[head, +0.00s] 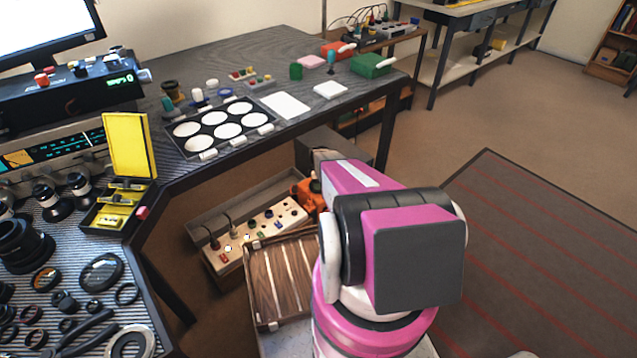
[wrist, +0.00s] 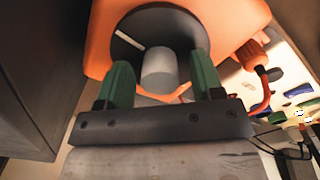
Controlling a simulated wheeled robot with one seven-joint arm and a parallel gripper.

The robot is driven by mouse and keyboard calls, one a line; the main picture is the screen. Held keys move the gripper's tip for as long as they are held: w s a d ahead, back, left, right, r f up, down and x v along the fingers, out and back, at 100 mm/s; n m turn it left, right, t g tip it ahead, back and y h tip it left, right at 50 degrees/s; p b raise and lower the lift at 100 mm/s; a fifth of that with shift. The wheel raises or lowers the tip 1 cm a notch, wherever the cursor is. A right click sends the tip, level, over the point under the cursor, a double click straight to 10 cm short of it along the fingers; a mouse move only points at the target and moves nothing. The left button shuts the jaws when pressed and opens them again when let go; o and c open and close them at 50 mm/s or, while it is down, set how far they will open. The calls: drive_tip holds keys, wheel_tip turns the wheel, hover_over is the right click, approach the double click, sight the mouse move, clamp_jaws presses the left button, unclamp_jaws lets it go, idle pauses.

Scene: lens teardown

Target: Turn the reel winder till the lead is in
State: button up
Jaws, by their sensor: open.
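The reel winder is an orange body (wrist: 240,18) with a black disc (wrist: 125,28) on its face. The disc has a white line running up to the left. A pale grey round knob (wrist: 158,67) stands out from the disc. My gripper (wrist: 161,72) is open, its two green fingers on either side of the knob with a gap at each side. An orange lead (wrist: 266,95) hangs at the right of the winder. In the head view the orange winder (head: 307,193) shows partly beside my arm, which hides my gripper.
A board with sockets and knobs (head: 247,238) lies left of the winder, and it also shows in the wrist view (wrist: 290,72). A slatted wooden crate (head: 262,290) is in front. A dark wall (wrist: 40,65) stands close at left in the wrist view. The bench (head: 215,60) is above.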

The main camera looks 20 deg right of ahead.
drive_tip(key=c, duration=0.9)
drive_tip(key=shift+c, duration=0.2)
drive_tip(key=shift+m, duration=0.4)
drive_tip(key=m, duration=0.3)
drive_tip(key=shift+m, duration=0.4)
drive_tip(key=m, duration=0.5)
drive_tip(key=shift+m, duration=0.3)
drive_tip(key=m, duration=0.9)
drive_tip(key=shift+d, duration=0.1)
drive_tip(key=shift+m, duration=0.4)
